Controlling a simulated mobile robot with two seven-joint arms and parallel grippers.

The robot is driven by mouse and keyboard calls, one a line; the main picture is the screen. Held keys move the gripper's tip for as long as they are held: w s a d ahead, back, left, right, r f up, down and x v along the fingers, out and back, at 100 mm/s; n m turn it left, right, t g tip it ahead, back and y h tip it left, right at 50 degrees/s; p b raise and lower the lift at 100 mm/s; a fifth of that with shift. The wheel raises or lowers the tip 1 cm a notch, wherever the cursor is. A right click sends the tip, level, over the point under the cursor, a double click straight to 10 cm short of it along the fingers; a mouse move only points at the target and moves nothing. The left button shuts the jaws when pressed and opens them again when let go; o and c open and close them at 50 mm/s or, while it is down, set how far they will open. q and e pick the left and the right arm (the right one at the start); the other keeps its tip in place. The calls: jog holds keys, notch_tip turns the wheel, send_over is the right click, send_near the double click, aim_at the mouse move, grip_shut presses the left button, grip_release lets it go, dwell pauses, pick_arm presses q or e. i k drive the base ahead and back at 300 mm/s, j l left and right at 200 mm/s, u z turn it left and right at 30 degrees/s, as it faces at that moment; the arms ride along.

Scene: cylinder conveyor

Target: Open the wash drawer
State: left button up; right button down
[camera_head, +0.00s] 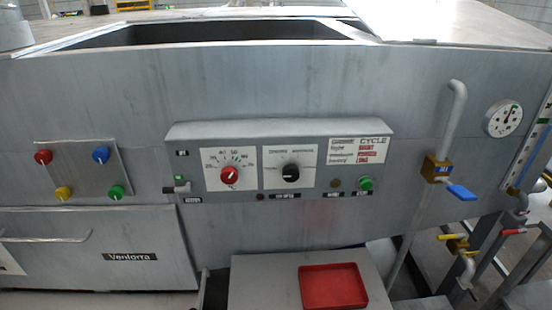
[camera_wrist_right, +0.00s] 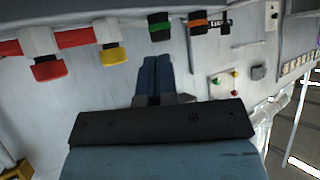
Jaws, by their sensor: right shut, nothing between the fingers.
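A grey drawer front (camera_head: 150,280) with a "Ventorra" label is at the lower left of the machine in the head view. A pale bar handle (camera_head: 50,239) runs across its left part. The drawer looks shut. My right gripper (camera_wrist_right: 154,62) is in the right wrist view, with its two blue fingers together and nothing between them. It points toward a pale panel with coloured valves or knobs. The drawer handle is not recognisable in that view, and the right gripper does not show in the head view. My left gripper is in neither view.
Above the drawer is a plate with coloured knobs (camera_head: 80,172). A control box (camera_head: 280,130) juts out to its right. A red tray (camera_head: 332,287) sits on a grey stand below. A pipe with a blue-handled valve (camera_head: 460,192) rises at the right.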

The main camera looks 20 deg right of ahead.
aim_at(140, 247)
jog(key=j, duration=1.7)
jog(key=i+j+z, duration=0.1)
jog(key=j, duration=1.65)
jog(key=i+j, duration=0.2)
jog(key=j, duration=0.15)
jog(key=i+j, duration=0.15)
jog(key=j, duration=0.2)
jog(key=i+j, duration=0.2)
jog(key=j, duration=0.15)
